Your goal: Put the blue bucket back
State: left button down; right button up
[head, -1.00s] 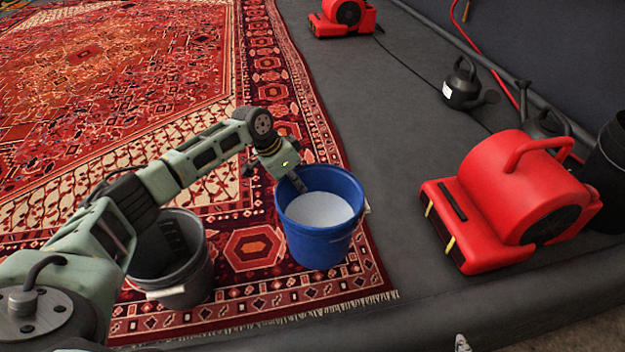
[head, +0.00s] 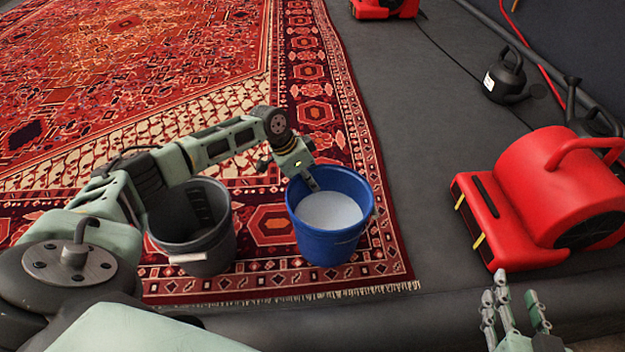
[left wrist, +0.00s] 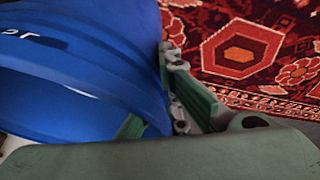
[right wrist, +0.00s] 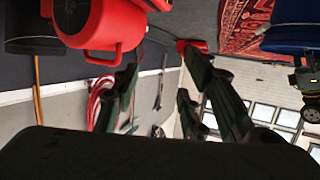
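The blue bucket (head: 330,245), with a pale whitish surface inside it, is upright over the fringed end of the red rug (head: 390,255). I cannot tell whether its base touches the rug. My left gripper (head: 312,182) is at the bucket's upper left rim, with a finger reaching inside. In the left wrist view the blue bucket (left wrist: 80,65) fills the left side, and the left fingers (left wrist: 165,110) close on its wall. My right gripper (head: 518,300) is empty at the lower right; in the right wrist view its fingers (right wrist: 165,95) stand apart.
A dark grey bucket (head: 215,245) stands left of the blue one, partly behind my left arm. A red blower (head: 545,190) is on the right. A dark watering can (head: 508,75) and another red blower (head: 385,8) are further back. Grey floor between is clear apart from a cable.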

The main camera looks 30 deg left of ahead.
pick_arm(q)
jog(key=shift+w+d+r, duration=0.15)
jog(key=shift+w, duration=0.15)
jog(key=c, duration=2.4)
grip_release()
jog(key=shift+s+f, duration=0.3)
jog(key=shift+f, duration=0.2)
jog(key=o, duration=0.4)
jog(key=shift+s+r, duration=0.1)
jog(key=shift+r, duration=0.05)
pick_arm(e)
jog(key=shift+w+a+r+t+y, duration=0.15)
jog(key=shift+r+t, duration=0.1)
jog(key=shift+r, duration=0.2)
jog(key=shift+w+r+t+y, duration=0.15)
jog(key=shift+r+t, duration=0.1)
jog(key=shift+r, duration=0.2)
jog(key=shift+s, duration=0.1)
